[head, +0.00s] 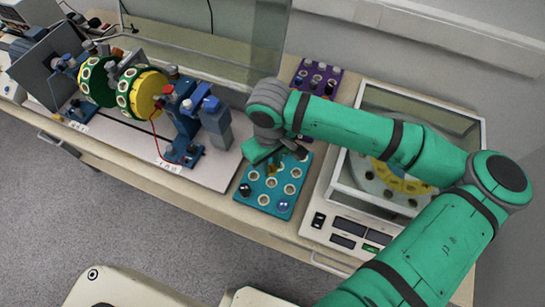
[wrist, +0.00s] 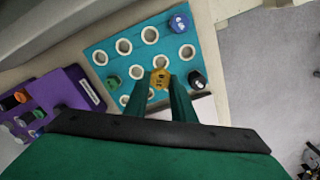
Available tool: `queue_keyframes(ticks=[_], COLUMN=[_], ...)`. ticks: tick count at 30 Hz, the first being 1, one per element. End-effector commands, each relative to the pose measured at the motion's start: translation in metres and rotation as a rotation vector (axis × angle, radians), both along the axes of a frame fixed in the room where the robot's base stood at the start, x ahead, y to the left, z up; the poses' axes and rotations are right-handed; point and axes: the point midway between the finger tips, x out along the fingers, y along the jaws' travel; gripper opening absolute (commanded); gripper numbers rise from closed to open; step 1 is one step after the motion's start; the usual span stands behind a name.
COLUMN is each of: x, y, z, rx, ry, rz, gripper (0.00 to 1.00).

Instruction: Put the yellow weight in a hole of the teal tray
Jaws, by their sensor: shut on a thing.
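The teal tray (head: 262,198) lies on the bench in the head view, and it also shows in the wrist view (wrist: 138,59). It has several pale-ringed holes; blue, black and green weights stand in some of them. My gripper (wrist: 160,88) is shut on the yellow weight (wrist: 160,78), held between its fingertips over the tray. In the head view the yellow weight (head: 271,168) shows small below my gripper. I cannot tell how high it is above the tray, or whether it touches a hole.
A purple tray (head: 319,76) with several weights stands behind the teal tray. A machine with a glass-sided case (head: 345,190) stands close on the right. A blue stand with a yellow-and-green drum (head: 146,93) is at the left. The bench's front edge is near the teal tray.

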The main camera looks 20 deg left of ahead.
Motion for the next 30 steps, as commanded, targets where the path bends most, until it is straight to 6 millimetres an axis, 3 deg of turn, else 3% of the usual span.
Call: queue_keyframes(ticks=[15,30], x=[0.0,0.0], y=[0.0,-0.001], z=[-0.041,-0.051], rx=[-0.002,0.0], ry=[0.001,0.0], rz=[0.0,-0.001], gripper=[0.03,0.03])
